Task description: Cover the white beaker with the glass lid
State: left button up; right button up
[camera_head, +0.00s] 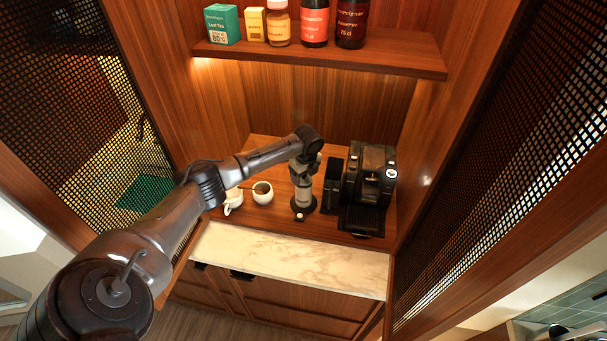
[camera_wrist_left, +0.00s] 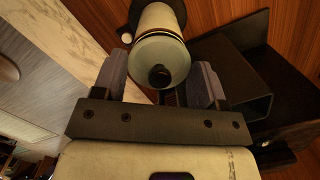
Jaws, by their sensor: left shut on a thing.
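A round white vessel (camera_head: 263,198), likely the white beaker, stands on the wooden counter with its dark opening facing up. My left gripper (camera_head: 303,180) points down to the right of it, apart from it. In the left wrist view, its fingers (camera_wrist_left: 160,82) are shut on a translucent, glass-like lid (camera_wrist_left: 150,58) with a dark knob. Directly beyond the lid is a pale cylinder (camera_wrist_left: 160,18) on a round black base (camera_head: 303,208). I cannot tell whether the lid still touches that cylinder. My right gripper is out of view.
A white cup (camera_head: 233,208) stands just left of the beaker. A black coffee machine (camera_head: 371,178) and a dark box (camera_head: 332,186) stand close right of my gripper. A wooden shelf (camera_head: 330,57) with boxes and bottles hangs above. The marble front strip (camera_head: 290,258) is clear.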

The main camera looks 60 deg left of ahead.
pick_arm(q)
jog(key=shift+p, duration=0.4)
dwell(0.6)
jog(key=shift+p, duration=0.35)
jog(key=shift+f, duration=0.3)
dwell(1.0)
jog(key=shift+f+p, duration=0.1)
jog(key=shift+p, duration=0.2)
dwell(0.5)
dwell(0.4)
jog(key=o, duration=1.1)
jog(key=shift+c, duration=0.2)
